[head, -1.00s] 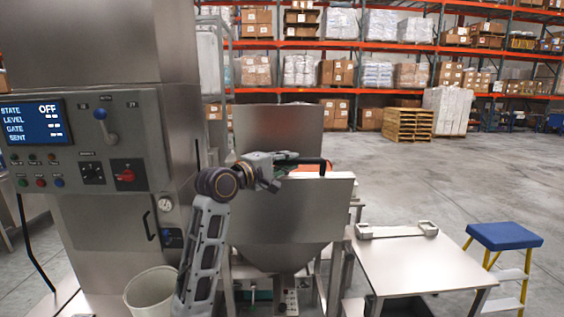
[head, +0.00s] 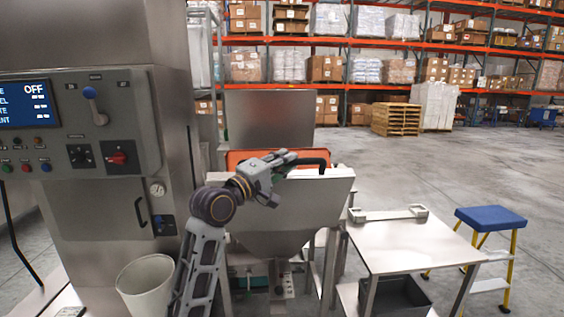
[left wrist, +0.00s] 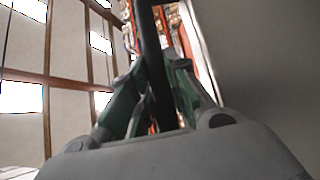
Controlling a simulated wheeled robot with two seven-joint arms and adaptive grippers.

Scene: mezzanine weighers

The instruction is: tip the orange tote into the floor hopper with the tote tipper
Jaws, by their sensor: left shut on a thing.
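The floor hopper (head: 290,215) is a grey steel funnel on legs in the middle of the head view. Behind its front rim an orange strip of the tote (head: 236,157) shows; most of the tote is hidden by the hopper and my arm. My left gripper (head: 290,160) is at the hopper's top rim, shut on a black bar handle (head: 314,162). In the left wrist view the dark bar (left wrist: 152,60) runs between the green fingers. I cannot tell from these frames what the bar is fixed to. My right gripper is out of view.
A control cabinet (head: 110,118) with a screen reading OFF stands at left, a white bin (head: 146,285) below it. A steel table (head: 420,245) and a blue-topped step stool (head: 490,218) stand at right. Open floor lies beyond.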

